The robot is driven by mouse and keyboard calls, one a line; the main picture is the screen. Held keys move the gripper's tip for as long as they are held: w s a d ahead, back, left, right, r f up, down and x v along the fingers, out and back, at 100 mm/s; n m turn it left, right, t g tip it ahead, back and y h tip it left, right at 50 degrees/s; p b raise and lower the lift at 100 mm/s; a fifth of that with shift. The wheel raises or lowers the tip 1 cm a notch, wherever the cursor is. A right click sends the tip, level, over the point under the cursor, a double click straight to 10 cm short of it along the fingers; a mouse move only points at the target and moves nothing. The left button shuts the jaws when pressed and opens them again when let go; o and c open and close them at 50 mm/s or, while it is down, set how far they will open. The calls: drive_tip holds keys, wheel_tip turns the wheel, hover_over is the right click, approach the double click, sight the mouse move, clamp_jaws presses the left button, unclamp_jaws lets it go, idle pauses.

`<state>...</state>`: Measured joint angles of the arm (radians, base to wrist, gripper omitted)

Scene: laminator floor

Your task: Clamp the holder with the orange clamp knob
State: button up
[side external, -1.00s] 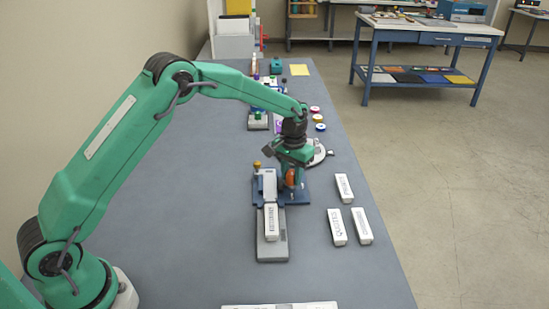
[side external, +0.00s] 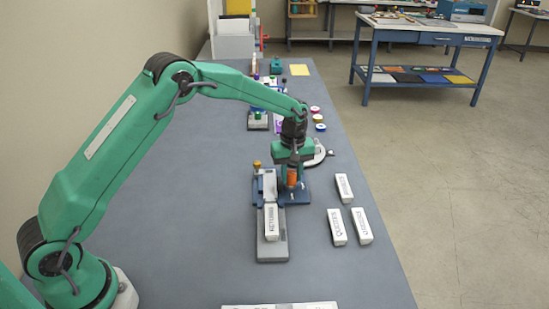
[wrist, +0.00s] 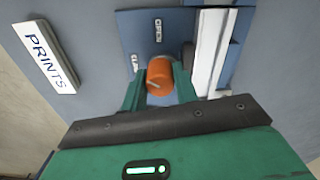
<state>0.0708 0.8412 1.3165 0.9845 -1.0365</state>
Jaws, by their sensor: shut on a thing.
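The orange clamp knob (wrist: 159,76) stands on a blue plate (wrist: 135,28) with small OPEN and clamp markings in the wrist view. My gripper (wrist: 160,88) is shut on the knob, with one green finger on each side of it. In the side external view the orange knob (side external: 292,177) shows just below my gripper (side external: 292,168). The pale holder (wrist: 209,52) lies in the fixture right beside the knob in the wrist view. In the side external view it runs along the blue fixture (side external: 302,197), and a white labelled block (side external: 272,222) lies at its near end.
Several white labelled blocks lie right of the fixture, one marked PRINTS (wrist: 44,56) in the wrist view. A brass-coloured knob (side external: 257,164) stands at the fixture's left. A round grey device (side external: 318,154) and coloured discs (side external: 315,109) are behind. The bench's left side is clear.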

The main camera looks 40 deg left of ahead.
sight(292, 172)
drive_tip(key=n, duration=0.7)
drive_tip(key=shift+r, duration=0.1)
idle(0.5)
drive_tip(key=o, duration=1)
drive_tip(key=shift+c, duration=0.2)
wheel_tip(292, 172, up, 7)
drive_tip(key=shift+r, duration=0.4)
